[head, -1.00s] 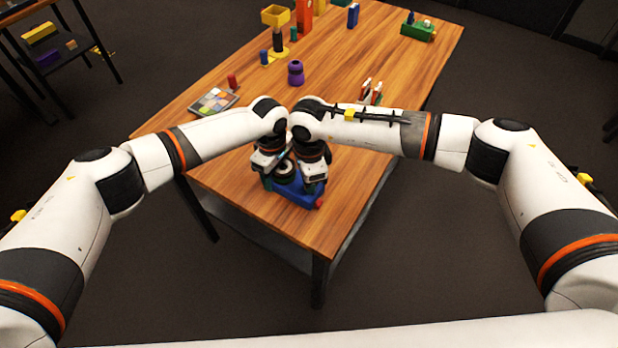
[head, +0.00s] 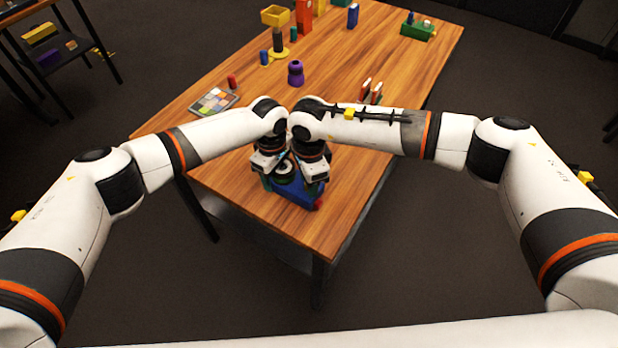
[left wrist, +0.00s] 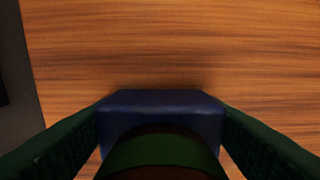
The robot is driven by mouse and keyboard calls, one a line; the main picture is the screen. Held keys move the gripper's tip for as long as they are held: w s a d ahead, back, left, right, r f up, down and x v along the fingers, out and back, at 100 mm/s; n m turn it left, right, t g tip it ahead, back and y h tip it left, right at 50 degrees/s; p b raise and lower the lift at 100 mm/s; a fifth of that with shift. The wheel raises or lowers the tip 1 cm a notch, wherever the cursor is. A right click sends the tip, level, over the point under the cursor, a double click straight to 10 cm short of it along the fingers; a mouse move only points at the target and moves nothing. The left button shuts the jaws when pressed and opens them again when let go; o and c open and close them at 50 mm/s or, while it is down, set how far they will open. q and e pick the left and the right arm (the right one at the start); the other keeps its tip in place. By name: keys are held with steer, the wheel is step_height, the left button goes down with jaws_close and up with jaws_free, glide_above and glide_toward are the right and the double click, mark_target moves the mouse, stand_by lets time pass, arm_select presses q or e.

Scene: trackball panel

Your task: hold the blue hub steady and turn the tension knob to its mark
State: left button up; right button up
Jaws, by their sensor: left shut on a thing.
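The blue hub (head: 296,194) sits near the front edge of the wooden table, under my two wrists. It also shows in the left wrist view (left wrist: 160,101), between the two dark green fingers of my left gripper (left wrist: 160,128). That gripper is shut on the hub. A rounded green and dark part (left wrist: 160,150) covers the hub's near side there. In the head view a dark round part with a pale centre (head: 285,168) shows between the wrists; I cannot tell whether it is the tension knob. My right gripper (head: 312,188) is over the hub's right side, its fingers largely hidden. No mark can be made out.
A red piece (head: 318,204) shows at the hub's right end. A colour-patch tray (head: 214,101), a red cylinder (head: 232,82), a purple knobbed piece (head: 295,73) and a small red-and-white item (head: 371,91) stand farther back.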

step_height(320, 180, up, 12)
stand_by(0.6)
